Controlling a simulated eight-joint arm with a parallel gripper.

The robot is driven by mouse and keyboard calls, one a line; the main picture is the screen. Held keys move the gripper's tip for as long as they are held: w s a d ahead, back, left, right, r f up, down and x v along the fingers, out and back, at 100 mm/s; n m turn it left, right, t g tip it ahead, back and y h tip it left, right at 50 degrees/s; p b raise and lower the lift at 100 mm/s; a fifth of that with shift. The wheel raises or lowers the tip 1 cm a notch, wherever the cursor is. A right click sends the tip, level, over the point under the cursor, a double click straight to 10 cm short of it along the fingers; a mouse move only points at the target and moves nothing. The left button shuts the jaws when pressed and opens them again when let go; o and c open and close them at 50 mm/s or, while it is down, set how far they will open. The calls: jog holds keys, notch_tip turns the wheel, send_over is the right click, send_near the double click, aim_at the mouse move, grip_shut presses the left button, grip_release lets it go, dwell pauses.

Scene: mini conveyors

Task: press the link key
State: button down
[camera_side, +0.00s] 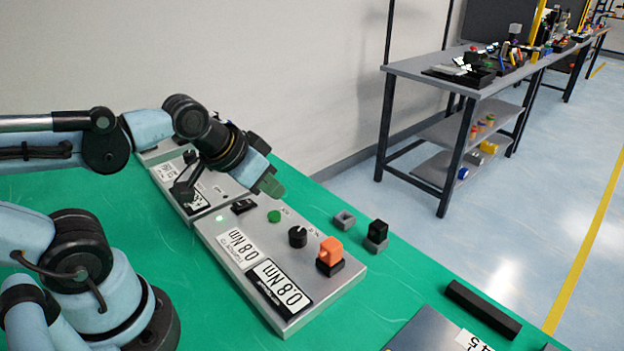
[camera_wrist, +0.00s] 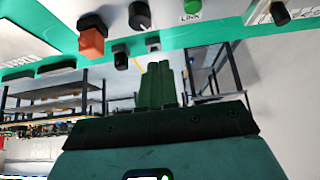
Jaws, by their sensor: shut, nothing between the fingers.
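My gripper (camera_side: 271,186) is shut and empty, with green fingers. In the side view it hangs above and behind the key, apart from it. In the wrist view the shut fingertips (camera_wrist: 160,66) point up the picture, below and left of the key, with a gap between them.
A black knob (camera_side: 297,236) and an orange block (camera_side: 330,250) on a black base share the panel box (camera_side: 228,270). A black switch (camera_side: 243,206) lies on the key's other side. A grey socket (camera_side: 344,220) and black block (camera_side: 377,230) stand on the green mat (camera_side: 400,284) beyond.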

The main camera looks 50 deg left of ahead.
jog(key=m+g+h, duration=0.1)
jog(key=m+g, duration=0.5)
jog(key=m, duration=0.4)
send_near(271, 214)
jog(key=shift+w+d+r, duration=0.1)
jog(key=shift+w+r, duration=0.05)
jog(key=shift+r, duration=0.15)
jog(key=shift+f, duration=0.1)
jog(key=shift+w+d+f, duration=0.1)
jog(key=shift+f, duration=1.6)
jog(key=shift+w+d+f, duration=0.15)
jog(key=shift+f, duration=1.5)
